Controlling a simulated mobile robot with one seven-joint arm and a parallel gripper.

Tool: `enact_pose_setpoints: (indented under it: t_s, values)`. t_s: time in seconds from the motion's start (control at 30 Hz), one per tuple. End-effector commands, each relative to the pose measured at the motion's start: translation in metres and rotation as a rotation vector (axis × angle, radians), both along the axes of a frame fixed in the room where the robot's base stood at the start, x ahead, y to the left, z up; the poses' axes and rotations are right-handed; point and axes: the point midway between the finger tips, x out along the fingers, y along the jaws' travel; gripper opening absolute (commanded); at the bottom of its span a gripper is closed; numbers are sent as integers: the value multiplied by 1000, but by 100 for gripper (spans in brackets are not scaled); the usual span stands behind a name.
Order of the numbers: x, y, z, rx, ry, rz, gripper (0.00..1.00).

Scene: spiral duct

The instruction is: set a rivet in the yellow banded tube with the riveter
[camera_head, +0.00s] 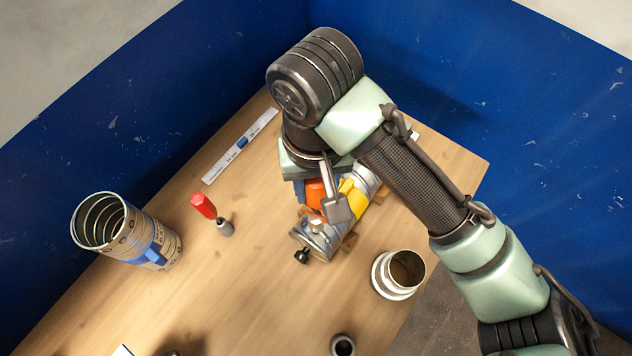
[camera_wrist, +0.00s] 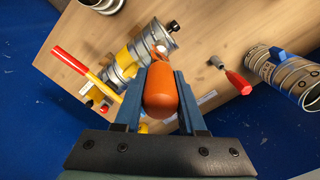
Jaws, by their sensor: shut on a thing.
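The yellow banded tube (camera_head: 353,198) lies on its side on wooden supports at the middle of the table. It has shiny metal sections and a black knob at its near end; the tube also shows in the wrist view (camera_wrist: 129,62). My gripper (camera_wrist: 160,75) is shut on an orange rounded tool, which looks like the riveter (camera_wrist: 160,92), between its two blue fingers. In the head view the riveter (camera_head: 315,191) is beside the yellow band, partly hidden by my wrist. Its working tip is hidden, so I cannot tell whether it touches the tube.
A ruler (camera_head: 225,160) lies behind, and a metal collar (camera_head: 391,290) sits front right. A red and yellow handle (camera_wrist: 75,65) is left in the wrist view. Blue walls (camera_head: 200,75) enclose the back.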

Motion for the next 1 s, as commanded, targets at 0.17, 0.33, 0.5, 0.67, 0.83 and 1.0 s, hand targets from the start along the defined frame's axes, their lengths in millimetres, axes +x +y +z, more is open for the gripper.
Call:
enact_pose_setpoints:
  t_s: [0.17, 0.33, 0.5, 0.67, 0.83, 1.0]
  values:
    - [0, 1, 1, 1, -2, 0, 0]
    - [0, 0, 1, 0, -2, 0, 0]
    - [0, 0, -1, 0, -2, 0, 0]
    - [0, 0, -3, 0, -1, 0, 0]
    - [0, 0, -5, 0, -1, 0, 0]
    - [0, 0, -7, 0, -1, 0, 0]
